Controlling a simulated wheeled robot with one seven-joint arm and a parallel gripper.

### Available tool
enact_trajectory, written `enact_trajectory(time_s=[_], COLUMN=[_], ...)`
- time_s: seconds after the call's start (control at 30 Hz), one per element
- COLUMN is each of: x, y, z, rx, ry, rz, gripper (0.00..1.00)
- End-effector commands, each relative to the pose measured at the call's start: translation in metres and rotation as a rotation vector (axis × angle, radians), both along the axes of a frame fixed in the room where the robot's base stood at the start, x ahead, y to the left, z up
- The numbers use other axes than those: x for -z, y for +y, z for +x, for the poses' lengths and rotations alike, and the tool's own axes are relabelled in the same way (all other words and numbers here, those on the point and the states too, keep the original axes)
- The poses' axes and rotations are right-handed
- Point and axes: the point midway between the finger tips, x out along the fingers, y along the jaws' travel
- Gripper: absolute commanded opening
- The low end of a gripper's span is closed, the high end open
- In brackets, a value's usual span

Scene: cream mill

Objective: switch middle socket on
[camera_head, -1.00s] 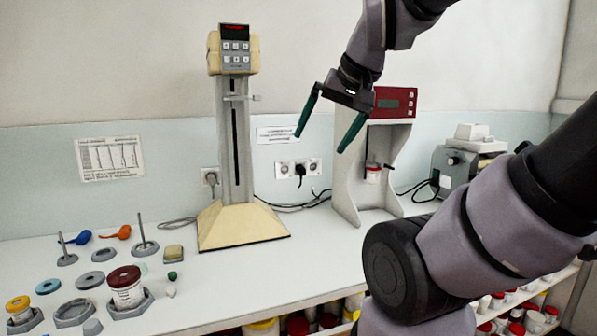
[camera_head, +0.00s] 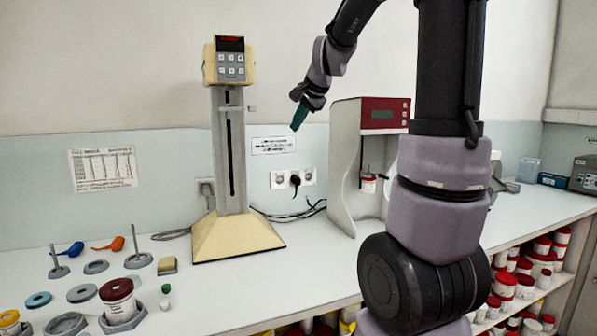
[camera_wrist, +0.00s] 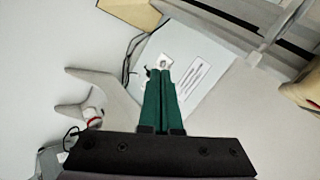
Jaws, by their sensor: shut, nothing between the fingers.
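A white socket panel (camera_head: 308,177) is on the wall between the two machines, below a printed label. No switch state can be made out.
A cream mixer (camera_head: 228,150) stands left of the panel and a grey machine with a red head (camera_head: 345,165) stands to its right. A label (camera_head: 273,146) is just above the panel. Black cables lie on the counter. Jars and small tools are at the front left.

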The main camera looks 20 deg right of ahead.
Motion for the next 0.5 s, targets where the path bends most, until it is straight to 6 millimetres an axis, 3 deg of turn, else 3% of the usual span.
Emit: enact_trajectory(time_s=[0.03, 0.2, 0.5], x=[0.009, 0.037, 0.109], y=[-0.008, -0.035, -0.086], z=[0.023, 0.092, 0.193], rx=[0.044, 0.196, 0.451], ry=[0.005, -0.003, -0.030], rz=[0.023, 0.096, 0.196], gripper=[0.00, 0.00, 0.00])
